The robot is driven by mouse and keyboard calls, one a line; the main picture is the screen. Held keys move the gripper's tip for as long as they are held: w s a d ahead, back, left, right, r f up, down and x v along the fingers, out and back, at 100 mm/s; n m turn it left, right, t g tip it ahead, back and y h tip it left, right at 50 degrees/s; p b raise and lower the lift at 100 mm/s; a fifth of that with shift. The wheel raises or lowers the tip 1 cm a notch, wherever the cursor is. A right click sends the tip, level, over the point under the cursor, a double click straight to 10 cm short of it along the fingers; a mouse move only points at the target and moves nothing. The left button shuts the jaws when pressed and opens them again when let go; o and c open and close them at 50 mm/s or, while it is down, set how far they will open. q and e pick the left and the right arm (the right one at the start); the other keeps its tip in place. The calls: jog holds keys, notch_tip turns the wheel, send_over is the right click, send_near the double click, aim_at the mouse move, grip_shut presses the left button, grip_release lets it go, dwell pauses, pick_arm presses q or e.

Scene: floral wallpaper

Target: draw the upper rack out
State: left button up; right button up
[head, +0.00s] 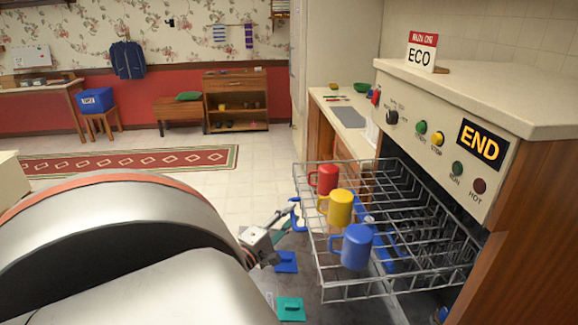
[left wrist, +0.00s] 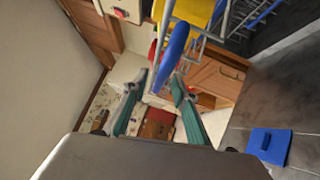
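The upper rack (head: 345,293) is a wire basket standing partly out of the dishwasher. It carries a red mug (head: 325,179), a yellow mug (head: 338,208) and a blue mug (head: 355,246) near its front. A blue handle (head: 297,217) is on the rack's front. My left gripper (head: 284,220) is at this handle. In the left wrist view, the handle (left wrist: 172,55) reaches down between the two teal-padded fingertips (left wrist: 156,88), which stand apart with gaps beside it. Contact is not visible. My right gripper is not in view.
The dishwasher front (head: 440,145) shows an END display, with an ECO sign (head: 421,52) on top. Blue (head: 286,262) and teal (head: 291,308) pieces lie on a grey surface below the rack. A counter (head: 345,115) stands behind. The tiled floor (head: 262,170) beyond the gripper is clear.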

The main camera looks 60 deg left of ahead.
pick_arm(q)
jog(key=v, duration=1.2)
jog(key=shift+f, duration=0.1)
jog(key=w+d+f+m+g+h, duration=0.1)
jog(key=d+f+m+g+h, duration=0.1)
jog(key=d+f+m, duration=0.5)
jog(key=w+d+f+m+g+h, duration=0.1)
jog(key=d+f+m+g+h, duration=0.2)
jog(key=d+f+m, duration=0.4)
jog(key=w+d+f+m+g+h, duration=0.1)
jog(key=d+f+m, duration=0.7)
jog(key=d, duration=1.4)
jog(key=m+g+h, duration=0.1)
jog(key=m+h, duration=0.1)
jog(key=m, duration=0.3)
jog(key=shift+w+d+m+g+h, duration=0.25)
jog(key=shift+d+m+g+h, duration=0.05)
jog(key=shift+g+h, duration=0.1)
jog(key=shift+a, duration=0.15)
